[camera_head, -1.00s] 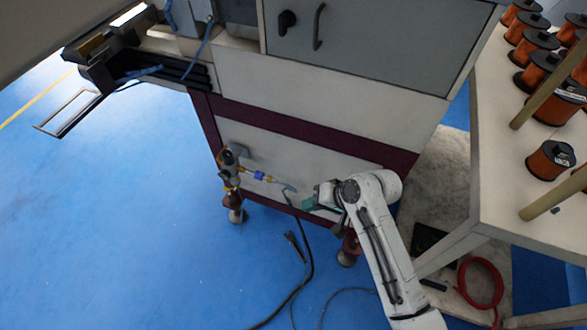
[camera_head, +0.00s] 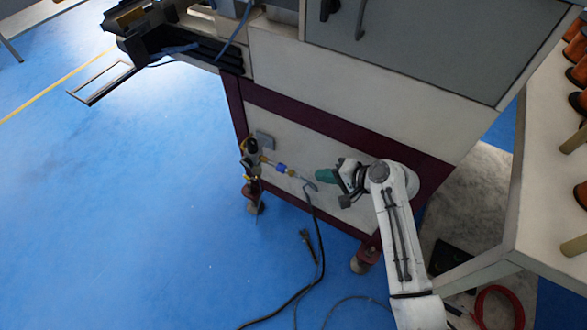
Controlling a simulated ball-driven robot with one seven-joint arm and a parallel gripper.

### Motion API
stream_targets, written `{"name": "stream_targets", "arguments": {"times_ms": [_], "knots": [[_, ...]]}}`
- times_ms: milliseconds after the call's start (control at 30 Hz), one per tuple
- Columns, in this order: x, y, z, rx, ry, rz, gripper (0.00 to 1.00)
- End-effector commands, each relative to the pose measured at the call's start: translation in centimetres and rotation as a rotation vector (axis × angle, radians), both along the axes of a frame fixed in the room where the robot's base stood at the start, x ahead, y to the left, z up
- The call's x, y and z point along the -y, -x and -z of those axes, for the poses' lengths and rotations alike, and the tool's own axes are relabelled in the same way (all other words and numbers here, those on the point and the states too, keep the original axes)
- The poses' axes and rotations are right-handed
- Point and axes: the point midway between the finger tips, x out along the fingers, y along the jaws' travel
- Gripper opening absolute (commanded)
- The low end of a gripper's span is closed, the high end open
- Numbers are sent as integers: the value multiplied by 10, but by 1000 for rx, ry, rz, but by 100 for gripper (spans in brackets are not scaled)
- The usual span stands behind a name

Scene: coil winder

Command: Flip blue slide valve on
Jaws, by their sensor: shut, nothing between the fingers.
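The blue slide valve (camera_head: 281,168) is a small blue collar on a brass fitting, on the lower side panel of the coil winder (camera_head: 330,178). A grey hose end curves away to its right. Whether the fingertips touch the hose end cannot be told from this view.
A regulator (camera_head: 250,158) hangs left of the valve. A black cable (camera_head: 290,300) runs over the blue floor. A table with orange spools (camera_head: 578,75) stands at the right, and a red hose (camera_head: 495,305) lies beneath. The floor at left is clear.

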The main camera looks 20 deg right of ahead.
Motion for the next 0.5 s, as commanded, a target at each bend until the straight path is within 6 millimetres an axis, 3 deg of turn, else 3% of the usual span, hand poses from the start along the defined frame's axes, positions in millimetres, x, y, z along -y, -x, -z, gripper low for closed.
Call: {"name": "stream_targets", "arguments": {"times_ms": [333, 500], "knots": [[-34, -47, 41, -2, 1, -4, 0], [-49, -68, 44, 1, 1, -3, 0]]}}
